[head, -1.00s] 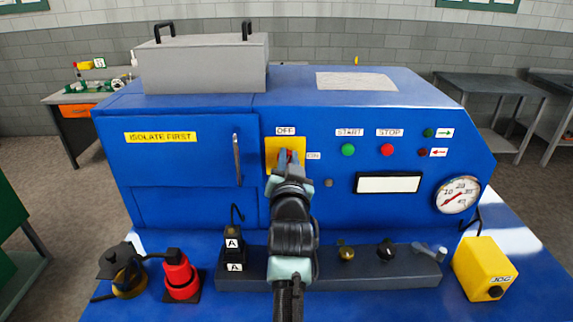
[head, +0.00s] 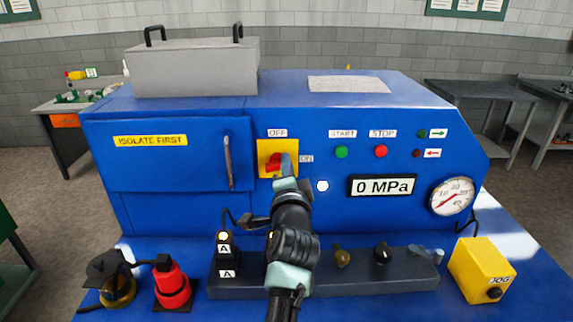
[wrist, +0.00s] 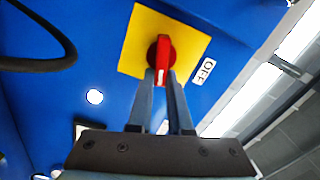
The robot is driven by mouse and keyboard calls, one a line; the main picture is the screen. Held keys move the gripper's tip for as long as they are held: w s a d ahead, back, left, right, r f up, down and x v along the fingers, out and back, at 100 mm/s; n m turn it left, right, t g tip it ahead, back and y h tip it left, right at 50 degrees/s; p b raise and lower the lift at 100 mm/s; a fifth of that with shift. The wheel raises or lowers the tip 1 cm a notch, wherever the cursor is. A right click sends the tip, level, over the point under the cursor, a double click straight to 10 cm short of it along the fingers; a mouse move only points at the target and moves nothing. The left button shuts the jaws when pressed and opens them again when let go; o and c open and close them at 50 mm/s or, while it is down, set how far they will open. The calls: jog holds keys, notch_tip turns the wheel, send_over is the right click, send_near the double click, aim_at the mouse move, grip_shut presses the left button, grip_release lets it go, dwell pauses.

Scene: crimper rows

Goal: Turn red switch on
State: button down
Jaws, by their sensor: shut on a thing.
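The red switch (head: 273,166) sits on a yellow plate (head: 264,148) on the blue machine's front, with OFF above it and ON at its right. Its handle lies crosswise, pointing toward ON. In the wrist view the red switch (wrist: 164,48) shows on the yellow plate (wrist: 190,38), a white mark at the handle's near end. My gripper (head: 288,164) is shut on the handle; its two fingers (wrist: 163,82) lie on either side of it in the wrist view.
The display (head: 382,187) reads 0 MPa and a round white lamp (head: 322,186) is lit. Green START (head: 341,152) and red STOP (head: 381,151) buttons are at the right. A dark base bar with knobs (head: 381,252) and a yellow JOG box (head: 482,270) stand in front.

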jog(key=shift+f+m, duration=0.15)
jog(key=shift+m, duration=0.65)
jog(key=shift+f+m, duration=0.15)
jog(key=shift+m, duration=0.65)
jog(key=shift+p, duration=0.3)
jog(key=c, duration=0.8)
grip_release()
jog(key=shift+c, duration=0.2)
jog(key=s+b, duration=0.2)
jog(key=s, duration=1.1)
